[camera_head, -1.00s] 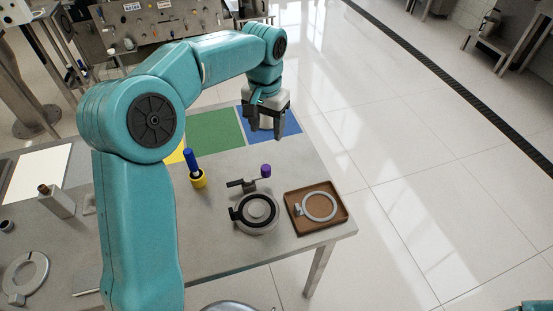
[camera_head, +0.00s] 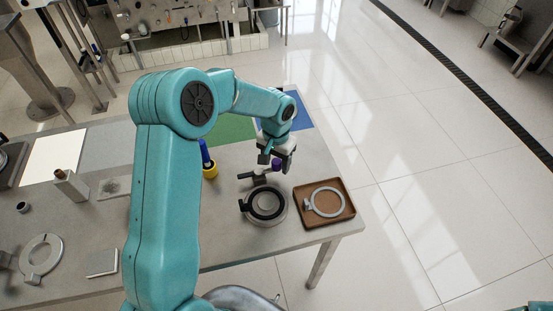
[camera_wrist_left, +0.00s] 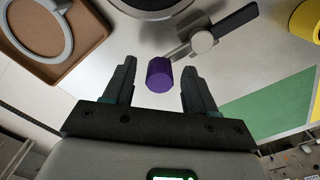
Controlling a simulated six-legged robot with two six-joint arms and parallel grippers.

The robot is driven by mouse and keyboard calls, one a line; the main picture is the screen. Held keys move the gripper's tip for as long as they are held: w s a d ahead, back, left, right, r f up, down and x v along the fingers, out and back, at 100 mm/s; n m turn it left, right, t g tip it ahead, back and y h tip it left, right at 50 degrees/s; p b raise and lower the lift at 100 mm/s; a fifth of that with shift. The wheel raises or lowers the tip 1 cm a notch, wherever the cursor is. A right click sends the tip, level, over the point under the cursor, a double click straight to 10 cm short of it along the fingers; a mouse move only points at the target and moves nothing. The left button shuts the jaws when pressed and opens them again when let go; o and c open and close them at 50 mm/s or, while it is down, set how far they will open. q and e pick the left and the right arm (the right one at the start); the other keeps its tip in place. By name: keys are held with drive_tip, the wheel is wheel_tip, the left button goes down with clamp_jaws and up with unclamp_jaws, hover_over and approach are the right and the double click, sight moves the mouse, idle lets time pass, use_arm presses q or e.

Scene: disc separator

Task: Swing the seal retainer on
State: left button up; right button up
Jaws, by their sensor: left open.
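The purple knob (camera_head: 276,164) is on the end of a grey pivoted arm (camera_head: 256,176), which I take to be the seal retainer. The arm lies behind a round grey fixture (camera_head: 265,220) with a black ring (camera_head: 246,205) on it. The knob (camera_wrist_left: 159,75) and arm (camera_wrist_left: 227,25) also show in the left wrist view. My left gripper (camera_head: 284,160) is open at the knob. In the left wrist view the knob appears between the fingers of that gripper (camera_wrist_left: 158,84), with gaps on both sides. My right gripper is not in view.
A brown tray (camera_head: 346,212) holding a pale ring (camera_head: 325,202) stands right of the fixture. A yellow cup (camera_head: 210,171) with a blue handle stands to its left. Coloured mats lie at the back. A metal ring (camera_head: 41,258) lies far left.

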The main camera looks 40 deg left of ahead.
use_arm(q)
drive_tip(key=shift+a+f, duration=0.1)
drive_tip(key=shift+f, duration=0.05)
drive_tip(key=shift+w, duration=0.1)
drive_tip(key=shift+d, duration=0.2)
drive_tip(key=shift+c, duration=1.3)
drive_tip(key=shift+a, duration=0.1)
clamp_jaws()
drive_tip(key=shift+f, duration=0.1)
